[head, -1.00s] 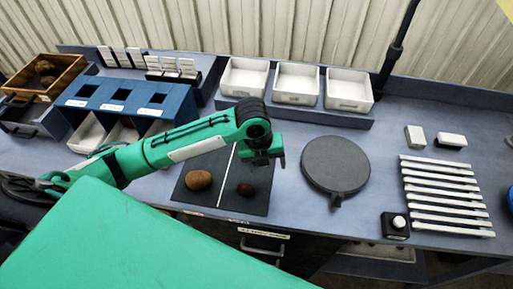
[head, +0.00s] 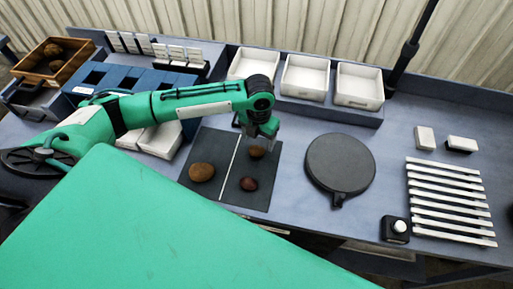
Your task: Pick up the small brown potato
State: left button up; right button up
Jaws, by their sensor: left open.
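A small brown potato (head: 257,153) lies on the right half of the dark mat (head: 226,148), near its back edge. My left gripper (head: 260,138) is open and points down just above and behind this potato in the head view. Its fingertips partly overlap the potato's upper edge, and I cannot tell whether they touch it. A small dark reddish potato (head: 249,184) lies nearer on the same half. A larger brown potato (head: 202,172) lies on the left half, past the white dividing line. My right gripper is not in view.
A round dark plate with a handle (head: 340,163) lies right of the mat. White bins (head: 304,94) stand behind. A blue divided rack (head: 108,75) and a wooden crate of potatoes (head: 36,75) stand left. White slats (head: 448,205) and a black button box (head: 395,228) are right.

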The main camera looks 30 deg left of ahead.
aim_at(256, 148)
pick_arm(q)
jog(key=f+p, duration=0.2)
jog(key=f, duration=0.3)
jog(key=shift+s+a+p, duration=0.2)
jog(key=shift+a+p, duration=0.1)
jog(key=shift+p, duration=0.1)
jog(key=shift+f, duration=0.35)
jog(key=c, duration=0.9)
jog(key=shift+c, duration=0.7)
